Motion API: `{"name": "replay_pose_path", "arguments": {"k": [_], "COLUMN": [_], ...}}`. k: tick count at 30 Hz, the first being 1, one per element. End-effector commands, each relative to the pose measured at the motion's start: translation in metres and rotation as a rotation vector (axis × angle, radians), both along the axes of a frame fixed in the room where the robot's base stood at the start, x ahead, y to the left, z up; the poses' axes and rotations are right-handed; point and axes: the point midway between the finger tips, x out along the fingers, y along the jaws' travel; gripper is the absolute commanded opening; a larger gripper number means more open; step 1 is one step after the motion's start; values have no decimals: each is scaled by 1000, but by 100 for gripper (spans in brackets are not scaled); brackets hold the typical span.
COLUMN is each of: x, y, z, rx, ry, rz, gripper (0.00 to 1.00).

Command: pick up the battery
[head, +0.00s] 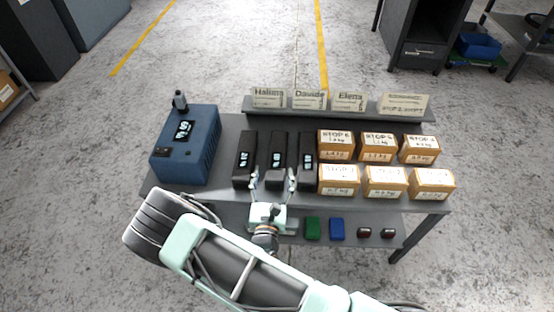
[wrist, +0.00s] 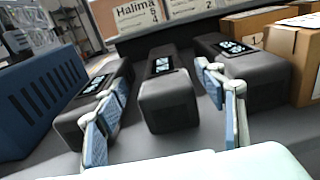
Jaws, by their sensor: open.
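Three black batteries with small lit displays lie side by side on the grey table: the left battery (head: 245,160), the middle battery (head: 276,160) and the right battery (head: 307,162). In the wrist view they are the left battery (wrist: 75,115), the middle battery (wrist: 167,100) and the right battery (wrist: 262,75). My gripper (head: 273,178) is open at the near end of the middle battery. In the wrist view its blue-padded fingers (wrist: 165,108) stand apart, one on each side of the middle battery's line. They hold nothing. Whether they touch any battery I cannot tell.
A blue box (head: 187,145) stands left of the batteries. Several cardboard boxes (head: 377,150) sit close on the right. A shelf with name cards (head: 335,108) runs behind. A lower front ledge holds a green block (head: 312,228) and a blue block (head: 337,229).

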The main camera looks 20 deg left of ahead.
Motion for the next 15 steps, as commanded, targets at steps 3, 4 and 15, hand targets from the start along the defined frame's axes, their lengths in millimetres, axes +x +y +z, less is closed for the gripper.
{"name": "replay_pose_path", "arguments": {"k": [3, 4, 15], "x": [16, 18, 62], "y": [3, 4, 8], "z": [-1, -1, -1], "rx": [2, 2, 2], "ry": [-1, -1, -2], "rz": [-1, -1, -1], "gripper": [64, 64, 64]}}
